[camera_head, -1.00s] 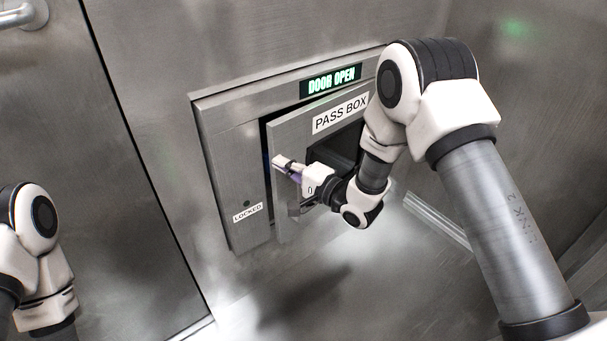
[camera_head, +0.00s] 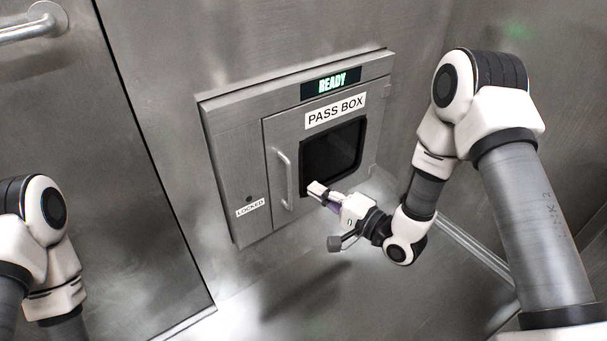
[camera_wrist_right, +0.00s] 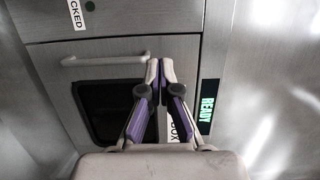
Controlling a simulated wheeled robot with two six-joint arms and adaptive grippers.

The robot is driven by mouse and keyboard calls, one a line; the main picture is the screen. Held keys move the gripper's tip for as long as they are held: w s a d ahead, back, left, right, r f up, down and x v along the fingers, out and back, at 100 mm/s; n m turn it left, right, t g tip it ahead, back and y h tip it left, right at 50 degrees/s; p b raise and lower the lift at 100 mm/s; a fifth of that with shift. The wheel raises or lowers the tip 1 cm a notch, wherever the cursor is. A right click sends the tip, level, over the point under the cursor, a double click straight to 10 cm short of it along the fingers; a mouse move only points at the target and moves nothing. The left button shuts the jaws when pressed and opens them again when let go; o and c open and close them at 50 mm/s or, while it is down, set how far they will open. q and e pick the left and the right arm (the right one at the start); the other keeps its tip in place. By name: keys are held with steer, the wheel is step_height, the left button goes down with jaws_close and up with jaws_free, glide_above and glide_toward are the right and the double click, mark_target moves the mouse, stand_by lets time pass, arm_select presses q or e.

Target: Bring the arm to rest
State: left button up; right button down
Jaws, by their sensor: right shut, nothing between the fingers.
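My right gripper (camera_head: 318,191) is shut and empty, in front of the lower part of the pass box door (camera_head: 278,135). It also shows in the right wrist view (camera_wrist_right: 159,66), with its fingertips together. The door is closed flush in its frame, with a dark window (camera_head: 333,158) and a bar handle (camera_head: 284,178) on its left side. The handle also shows in the right wrist view (camera_wrist_right: 104,60), and no finger is around it. The display (camera_head: 330,83) reads READY. My left arm shows at the left edge, but its gripper is out of view.
A "LOCKED" label (camera_head: 251,207) with a dark round indicator above it is on the panel left of the pass box door. A large metal door (camera_head: 70,150) with a handle (camera_head: 32,27) stands at the left. Free room lies below the pass box.

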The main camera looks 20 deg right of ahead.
steer(key=s+f+n+g+h, duration=0.1)
steer(key=s+f+g+h, duration=0.25)
steer(key=s+f, duration=0.55)
steer(key=s+f+n+g+h, duration=0.15)
steer(key=s+f+g, duration=0.35)
steer(key=f, duration=0.6)
steer(key=s+d+f+n+g+h, duration=0.2)
steer(key=s+d+f+n+g, duration=0.15)
steer(key=s, duration=0.55)
steer(key=s+d+f+n+g+h, duration=0.25)
steer(key=s+n, duration=0.25)
steer(key=s, duration=0.4)
step_height(320, 180, up, 26)
steer(key=p, duration=2.5)
steer(key=shift+w+d+r+p, duration=0.2)
steer(key=shift+d+p, duration=0.1)
steer(key=shift+d, duration=0.1)
steer(key=shift+f+g, duration=0.1)
steer(key=shift+g, duration=0.15)
